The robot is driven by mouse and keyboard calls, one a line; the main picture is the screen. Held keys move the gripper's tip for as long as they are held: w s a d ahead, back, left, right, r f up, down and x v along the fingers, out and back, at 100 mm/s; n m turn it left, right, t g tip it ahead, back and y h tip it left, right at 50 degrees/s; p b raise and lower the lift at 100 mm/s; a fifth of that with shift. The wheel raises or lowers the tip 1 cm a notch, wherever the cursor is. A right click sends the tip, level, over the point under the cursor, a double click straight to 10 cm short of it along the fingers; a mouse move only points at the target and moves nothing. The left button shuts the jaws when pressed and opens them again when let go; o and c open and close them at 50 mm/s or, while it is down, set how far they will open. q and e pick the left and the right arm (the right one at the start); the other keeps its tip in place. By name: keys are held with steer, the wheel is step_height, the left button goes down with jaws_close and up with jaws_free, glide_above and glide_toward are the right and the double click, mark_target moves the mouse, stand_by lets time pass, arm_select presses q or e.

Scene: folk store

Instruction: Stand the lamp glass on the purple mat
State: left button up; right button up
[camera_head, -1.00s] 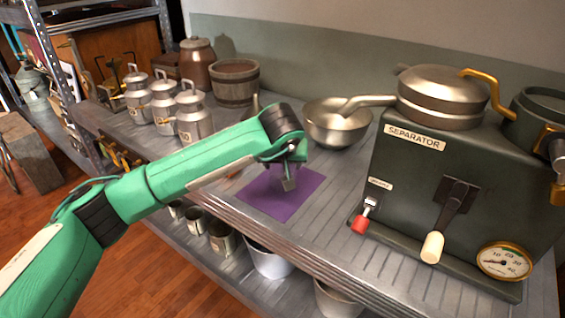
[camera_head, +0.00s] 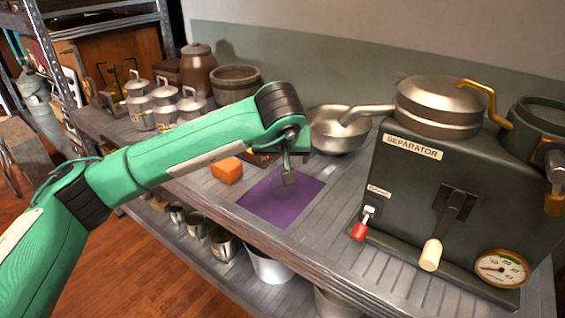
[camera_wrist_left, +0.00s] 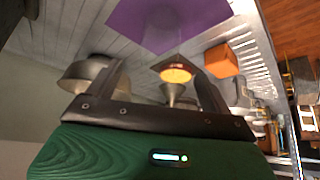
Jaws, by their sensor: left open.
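The purple mat (camera_head: 272,207) lies flat and bare on the metal shelf; it also shows at the top of the left wrist view (camera_wrist_left: 160,22). My left gripper (camera_head: 290,179) hangs above the mat's back part, open and empty. In the left wrist view its fingers (camera_wrist_left: 158,82) stand apart. Beyond them is a small flared piece (camera_wrist_left: 172,92) with a yellowish round face (camera_wrist_left: 175,75), by a dark reddish-brown base (camera_wrist_left: 184,61). I cannot tell whether this piece is the lamp glass; my arm hides it in the head view. My right gripper is not in view.
An orange block (camera_head: 227,170) sits left of the mat. A metal bowl (camera_head: 335,135) stands behind it, under the spout of the separator (camera_head: 425,190) at right. Milk cans (camera_head: 166,101) and a wooden bucket (camera_head: 236,84) stand at the back left. The shelf's front edge is close.

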arm_select(q)
steer(key=shift+v, duration=1.65)
